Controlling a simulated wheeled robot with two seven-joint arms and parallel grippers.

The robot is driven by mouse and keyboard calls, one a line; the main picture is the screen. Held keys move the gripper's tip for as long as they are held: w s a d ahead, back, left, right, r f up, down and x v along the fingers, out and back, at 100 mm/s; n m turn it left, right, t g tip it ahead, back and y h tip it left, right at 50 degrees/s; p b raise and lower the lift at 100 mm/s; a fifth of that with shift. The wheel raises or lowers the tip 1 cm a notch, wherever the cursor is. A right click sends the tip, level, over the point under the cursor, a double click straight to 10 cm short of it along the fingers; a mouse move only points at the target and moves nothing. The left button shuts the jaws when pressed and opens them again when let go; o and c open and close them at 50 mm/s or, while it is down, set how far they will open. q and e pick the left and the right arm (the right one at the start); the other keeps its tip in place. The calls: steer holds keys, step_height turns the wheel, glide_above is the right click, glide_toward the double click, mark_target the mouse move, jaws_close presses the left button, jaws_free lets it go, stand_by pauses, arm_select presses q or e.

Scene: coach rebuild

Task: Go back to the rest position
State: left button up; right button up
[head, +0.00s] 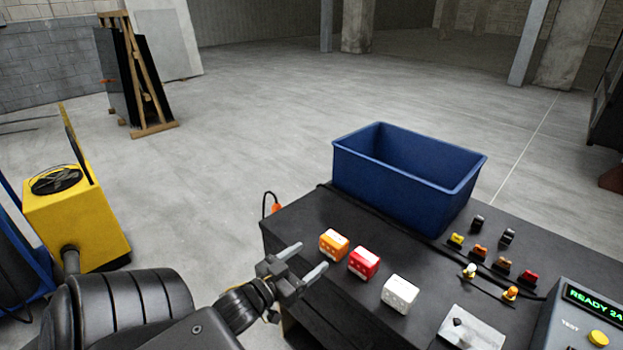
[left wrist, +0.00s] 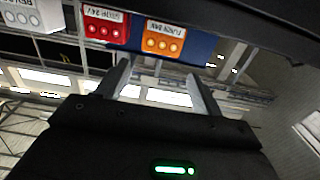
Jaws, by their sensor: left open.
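My left gripper (head: 301,264) is at the left edge of the black bench, its two fingers apart and nothing between them. It lies just left of an orange block (head: 334,245), apart from it. A red block (head: 364,263) and a white block (head: 400,294) stand in a row to the right of the orange one. In the left wrist view the open fingers (left wrist: 162,82) point towards the orange block (left wrist: 163,38) and the red block (left wrist: 106,25), with the white block (left wrist: 32,14) at the corner. My right gripper is not in view.
A blue bin (head: 400,190) stands on the back of the black bench (head: 310,215). Small coloured parts (head: 480,252) sit right of the blocks, by a grey box (head: 590,318) reading READY 24. A yellow machine (head: 75,215) stands on the floor at left. Open floor lies beyond.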

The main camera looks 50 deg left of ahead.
arm_select(q)
steer(key=s+d+f+m+g, duration=0.2)
steer(key=s+d+f+g, duration=1.3)
steer(key=f, duration=0.3)
step_height(320, 180, down, 27)
steer(key=s, duration=0.2)
steer(key=s+a+f+g, duration=0.2)
steer(key=s+a+f, duration=0.2)
steer(key=s+f, duration=1)
steer(key=shift+s+m, duration=0.3)
steer(key=shift+s, duration=0.4)
